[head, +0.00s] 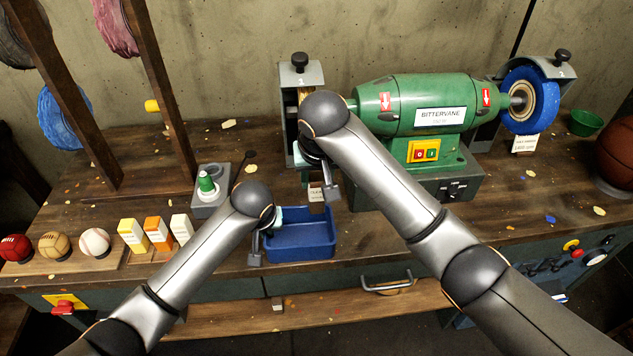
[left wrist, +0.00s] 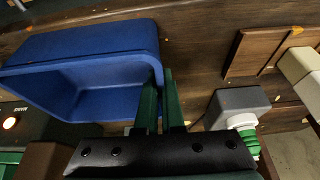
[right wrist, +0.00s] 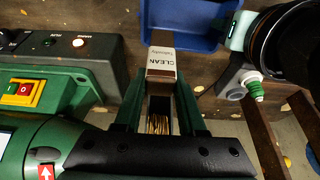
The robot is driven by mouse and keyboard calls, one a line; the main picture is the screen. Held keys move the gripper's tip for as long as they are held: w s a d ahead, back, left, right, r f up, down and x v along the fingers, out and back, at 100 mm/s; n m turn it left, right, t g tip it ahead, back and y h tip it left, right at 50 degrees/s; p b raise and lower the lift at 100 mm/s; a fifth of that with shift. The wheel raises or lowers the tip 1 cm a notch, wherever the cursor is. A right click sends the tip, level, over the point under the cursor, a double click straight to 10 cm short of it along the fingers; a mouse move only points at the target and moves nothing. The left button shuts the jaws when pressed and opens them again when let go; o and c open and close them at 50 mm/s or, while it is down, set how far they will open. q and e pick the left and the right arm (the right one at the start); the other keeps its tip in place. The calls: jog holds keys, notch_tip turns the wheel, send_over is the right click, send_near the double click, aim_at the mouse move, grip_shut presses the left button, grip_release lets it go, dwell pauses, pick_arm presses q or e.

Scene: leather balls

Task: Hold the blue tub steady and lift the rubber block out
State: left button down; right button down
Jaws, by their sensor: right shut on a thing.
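The blue tub (head: 300,241) sits at the bench's front edge; its inside looks empty in the left wrist view (left wrist: 105,85). My left gripper (head: 262,238) is at its left wall, one finger on each side of the wall (left wrist: 163,100), the fingers close together on it. My right gripper (right wrist: 158,100) is shut on the rubber block, a brown block with a white CLEAN label (right wrist: 161,64). In the head view the block (head: 317,194) hangs just behind the tub's back rim, beneath my right wrist. My right fingers are mostly hidden there.
A green bench grinder (head: 425,105) with a blue wheel (head: 530,98) stands close behind and right. A grey holder with a green-topped piece (head: 208,190) is left of the tub. Coloured bars (head: 158,233) and several balls (head: 95,241) line the front left. Bench right of the tub is mostly clear.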

pick_arm(q)
jog(key=c, duration=1)
grip_release()
jog(key=shift+o, duration=0.2)
